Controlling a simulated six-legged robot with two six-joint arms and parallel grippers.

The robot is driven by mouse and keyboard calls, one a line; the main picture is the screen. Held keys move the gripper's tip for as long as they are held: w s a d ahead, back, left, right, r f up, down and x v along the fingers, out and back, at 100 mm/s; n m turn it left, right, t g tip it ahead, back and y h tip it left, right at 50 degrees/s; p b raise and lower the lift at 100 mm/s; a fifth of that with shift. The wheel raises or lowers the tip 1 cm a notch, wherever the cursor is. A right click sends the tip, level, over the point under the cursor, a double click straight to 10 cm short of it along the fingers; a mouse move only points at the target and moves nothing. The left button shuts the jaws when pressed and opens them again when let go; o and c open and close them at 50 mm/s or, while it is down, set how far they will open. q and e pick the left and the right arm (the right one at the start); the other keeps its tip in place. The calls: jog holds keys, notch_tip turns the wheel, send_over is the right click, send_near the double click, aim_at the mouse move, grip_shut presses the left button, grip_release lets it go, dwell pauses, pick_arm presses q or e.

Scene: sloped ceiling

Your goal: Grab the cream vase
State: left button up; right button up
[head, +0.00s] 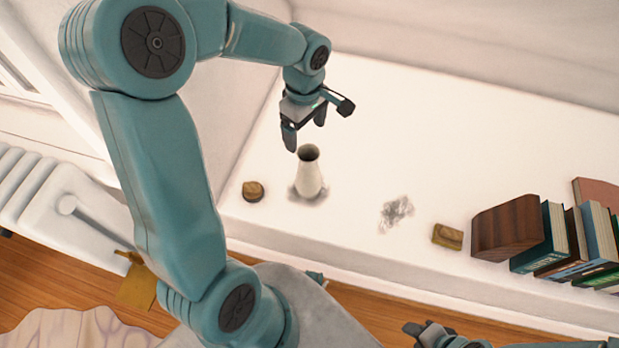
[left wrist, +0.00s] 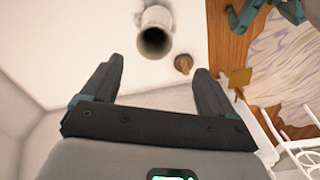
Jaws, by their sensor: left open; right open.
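The cream vase (head: 309,174) stands upright on the white ledge (head: 400,130), its dark mouth facing up. In the left wrist view the vase (left wrist: 155,33) shows near the top, beyond and between the fingertips. My left gripper (head: 306,136) is open and empty, just above and behind the vase's mouth in the head view. Its two fingers (left wrist: 157,75) also show in the left wrist view, apart, with nothing between them. My right gripper (head: 428,330) is at the bottom edge of the head view, away from the vase, open and partly cut off.
A grey wire-like tangle (head: 396,212), a yellowish block (head: 447,236), a wooden bookend (head: 507,228) and several books (head: 566,240) are to the right. A white radiator (head: 60,205) stands at left. The ledge behind the vase is clear.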

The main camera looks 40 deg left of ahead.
pick_arm(q)
jog(key=b, duration=0.2)
send_over(309, 174)
jog(key=a, duration=0.2)
jog(key=f, duration=0.8)
jog(key=shift+w+d+f, duration=0.1)
jog(key=shift+w+f, duration=0.3)
jog(key=f, duration=0.3)
jog(key=w+f, duration=0.1)
jog(key=f, duration=0.1)
jog(key=shift+f, duration=0.3)
grip_shut()
